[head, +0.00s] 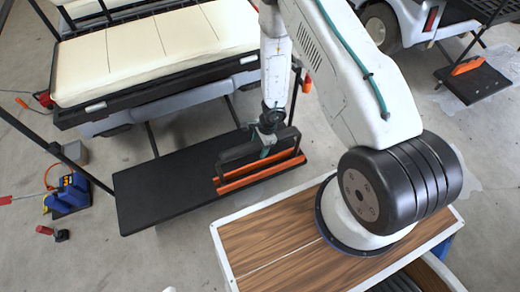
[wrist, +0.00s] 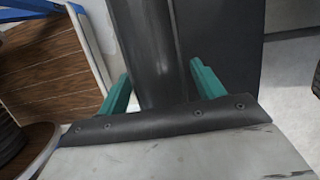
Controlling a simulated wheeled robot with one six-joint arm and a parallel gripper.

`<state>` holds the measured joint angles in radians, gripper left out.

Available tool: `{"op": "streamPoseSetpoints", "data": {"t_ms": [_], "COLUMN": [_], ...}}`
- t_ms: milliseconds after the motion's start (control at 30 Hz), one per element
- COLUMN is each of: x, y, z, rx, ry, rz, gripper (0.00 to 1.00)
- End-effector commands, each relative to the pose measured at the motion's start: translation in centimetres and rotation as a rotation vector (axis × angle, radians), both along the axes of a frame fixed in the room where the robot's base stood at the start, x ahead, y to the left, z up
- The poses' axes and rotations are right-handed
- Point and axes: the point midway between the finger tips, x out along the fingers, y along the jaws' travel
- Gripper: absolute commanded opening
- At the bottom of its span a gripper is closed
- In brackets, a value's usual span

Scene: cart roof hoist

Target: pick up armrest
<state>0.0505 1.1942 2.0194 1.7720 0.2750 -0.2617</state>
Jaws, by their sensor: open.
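The armrest (head: 236,151) is a black bar-like piece low over the black footboard of the cart, beside two orange strips. In the wrist view it appears to be the long dark bar (wrist: 143,35) running up the picture. My gripper (head: 266,150) is at the armrest's right part, reaching down from above. In the wrist view my gripper (wrist: 160,75) has its two teal fingers apart, one on each side of the dark bar, with no clear contact. The bar's near end is hidden behind the gripper's dark palm edge.
The black footboard (head: 150,190) juts out below the cream seat (head: 150,50). Orange strips (head: 258,172) lie at its right end. A wood-topped surface with a white rim (head: 222,262) is in front. A blue-and-yellow tool (head: 70,195) lies on the floor left. Another cart stands upper right.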

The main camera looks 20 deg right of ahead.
Motion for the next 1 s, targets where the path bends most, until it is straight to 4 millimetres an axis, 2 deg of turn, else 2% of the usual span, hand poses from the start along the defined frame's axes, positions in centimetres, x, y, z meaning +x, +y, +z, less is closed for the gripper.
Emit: {"op": "streamPoseSetpoints", "data": {"t_ms": [167, 200, 433, 767, 1000], "x": [0.0, 0.0, 0.0, 0.1, 0.1], "y": [0.0, 0.0, 0.0, 0.0, 0.0], "z": [0.0, 0.0, 0.0, 0.3, 2.6], "rx": [0.0, 0.0, 0.001, 0.001, 0.001], "ry": [-0.001, -0.001, -0.001, -0.002, -0.004], "rz": [0.0, 0.0, 0.0, 0.0, 0.0], "gripper": [0.67, 0.65, 0.01, 0.0, 0.0]}}
